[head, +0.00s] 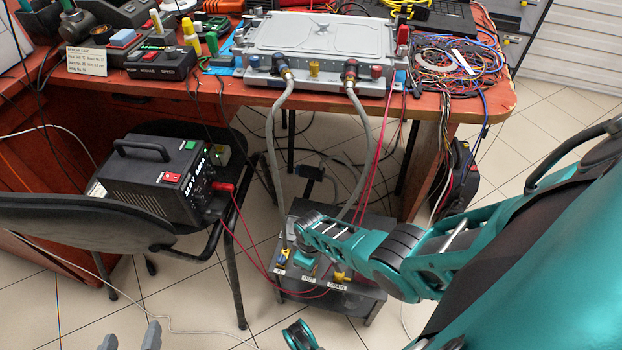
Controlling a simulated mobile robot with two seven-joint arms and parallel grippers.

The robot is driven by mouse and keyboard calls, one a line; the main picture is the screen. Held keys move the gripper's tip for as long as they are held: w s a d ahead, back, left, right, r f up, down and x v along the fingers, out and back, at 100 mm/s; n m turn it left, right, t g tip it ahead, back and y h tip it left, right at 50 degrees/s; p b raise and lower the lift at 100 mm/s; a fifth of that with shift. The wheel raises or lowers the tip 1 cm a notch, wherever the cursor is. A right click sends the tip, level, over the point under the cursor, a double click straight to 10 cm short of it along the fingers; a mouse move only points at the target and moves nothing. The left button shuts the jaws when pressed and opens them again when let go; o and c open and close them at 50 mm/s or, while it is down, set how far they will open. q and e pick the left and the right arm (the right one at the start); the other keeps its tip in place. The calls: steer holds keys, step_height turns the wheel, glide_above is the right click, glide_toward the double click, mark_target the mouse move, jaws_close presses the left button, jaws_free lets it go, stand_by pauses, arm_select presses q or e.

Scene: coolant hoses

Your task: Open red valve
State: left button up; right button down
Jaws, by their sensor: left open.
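A low grey stand (352,300) is on the floor under the table, with labelled hose ports. A blue-and-yellow fitting (284,256) is at its left port and a yellow fitting (340,276) is by the right label. No red valve shows clearly on the stand; my right arm covers its middle part. My left gripper (131,337) shows as two grey fingertips, apart and empty, at the bottom edge, left of and nearer than the stand. My right arm reaches in from the right over the stand; I cannot make out its gripper's fingers.
Two grey hoses (271,130) run down from the silver plate (320,36) on the red table (225,97). A black power supply (155,177) sits on a chair (80,215) at left, with red cables towards the stand.

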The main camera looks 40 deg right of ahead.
steer(key=c, duration=0.9)
jaws_free()
steer(key=shift+d, duration=0.15)
steer(key=shift+w+d, duration=0.1)
steer(key=shift+w, duration=0.05)
steer(key=shift+r, duration=0.2)
steer(key=shift+r+p, duration=0.5)
steer(key=shift+p, duration=0.2)
steer(key=r+p, duration=0.6)
steer(key=p, duration=0.1)
steer(key=shift+s+a+r, duration=0.2)
steer(key=shift+a+r, duration=0.15)
steer(key=shift+a, duration=0.05)
